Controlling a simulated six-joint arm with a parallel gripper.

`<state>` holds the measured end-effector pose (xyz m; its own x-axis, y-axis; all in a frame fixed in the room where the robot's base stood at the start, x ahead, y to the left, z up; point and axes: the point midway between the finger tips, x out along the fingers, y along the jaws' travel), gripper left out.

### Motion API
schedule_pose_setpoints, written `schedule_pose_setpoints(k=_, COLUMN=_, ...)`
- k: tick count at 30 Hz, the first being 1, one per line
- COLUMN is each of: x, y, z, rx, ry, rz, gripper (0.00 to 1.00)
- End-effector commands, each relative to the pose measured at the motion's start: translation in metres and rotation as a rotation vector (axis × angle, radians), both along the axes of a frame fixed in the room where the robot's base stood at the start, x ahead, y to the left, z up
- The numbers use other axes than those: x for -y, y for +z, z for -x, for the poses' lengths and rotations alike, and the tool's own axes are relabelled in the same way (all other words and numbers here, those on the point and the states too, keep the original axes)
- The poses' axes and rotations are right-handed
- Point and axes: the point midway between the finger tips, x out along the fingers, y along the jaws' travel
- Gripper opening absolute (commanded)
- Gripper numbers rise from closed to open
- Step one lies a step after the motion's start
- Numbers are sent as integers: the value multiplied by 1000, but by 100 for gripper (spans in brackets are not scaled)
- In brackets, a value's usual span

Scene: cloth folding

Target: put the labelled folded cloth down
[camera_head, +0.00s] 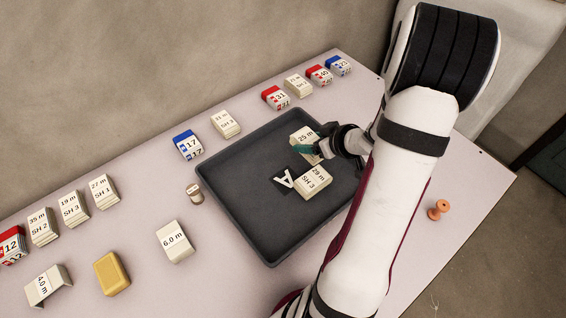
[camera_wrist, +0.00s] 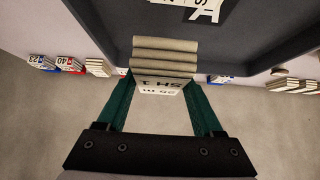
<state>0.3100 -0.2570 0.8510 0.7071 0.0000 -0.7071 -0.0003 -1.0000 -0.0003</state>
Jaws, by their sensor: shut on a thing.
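My gripper (camera_head: 318,150) has green fingers and is shut on a cream folded cloth (camera_head: 302,135) labelled "25 m". In the wrist view the cloth (camera_wrist: 163,66) sits between both fingers, its stacked folds facing up the picture and its label upside down. In the head view it appears over the back right part of the dark grey tray (camera_head: 262,240). I cannot tell whether it touches the tray floor. Another folded cloth (camera_head: 313,182), labelled "29 m SH 3", lies in the tray just in front of it, beside a black card with a white A (camera_head: 284,180).
Labelled cloths and red or blue boxes stand along the table's back, among them a blue-topped 17 box (camera_head: 188,146). A 6.0 m block (camera_head: 174,242), a yellow block (camera_head: 111,273) and a small cylinder (camera_head: 194,194) stand left of the tray. The tray's left and front floor is clear.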

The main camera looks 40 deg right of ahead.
Motion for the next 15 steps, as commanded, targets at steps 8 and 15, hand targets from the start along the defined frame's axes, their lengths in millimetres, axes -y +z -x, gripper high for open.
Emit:
schedule_pose_setpoints(k=8, x=-40, y=-47, z=-67, rx=-2, ry=6, rz=-1, gripper=13)
schedule_pose_setpoints(k=15, x=-45, y=-84, z=-76, rx=-5, ry=0, rz=-3, gripper=13)
